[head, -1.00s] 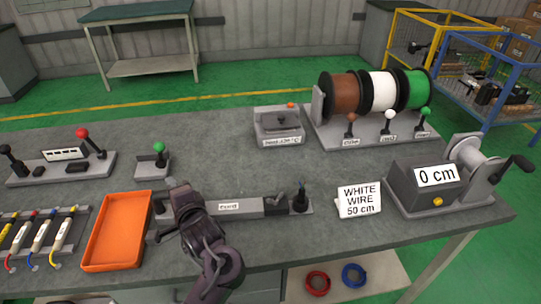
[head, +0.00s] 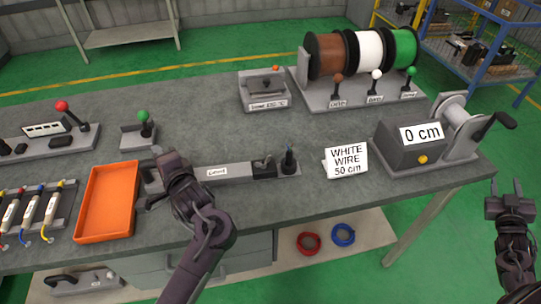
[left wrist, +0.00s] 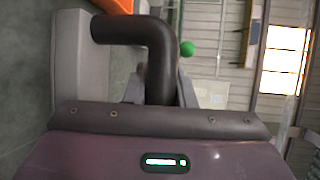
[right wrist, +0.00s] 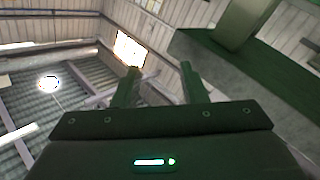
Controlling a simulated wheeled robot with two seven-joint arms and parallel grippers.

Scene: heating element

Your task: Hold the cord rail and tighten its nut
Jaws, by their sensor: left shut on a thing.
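The cord rail (head: 222,172) is a long grey bar with a "Cord" label, lying on the workbench right of the orange tray. At its right end stands a dark upright post or knob (head: 290,160); I cannot tell whether this is the nut. My left gripper (head: 168,160) is at the rail's left end. In the left wrist view it is shut on a dark bent handle (left wrist: 157,62) fixed to a grey block; its fingers are partly hidden. My right gripper (head: 504,190) is open and empty, off the bench at the right; its two apart fingers (right wrist: 158,85) show in the right wrist view.
An orange tray (head: 82,230) lies left of my left gripper. A "WHITE WIRE 50 cm" sign (head: 346,161) and a measuring box (head: 400,155) with a crank stand to the right. Wire spools (head: 366,52) are at the back. The bench front is clear between rail and edge.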

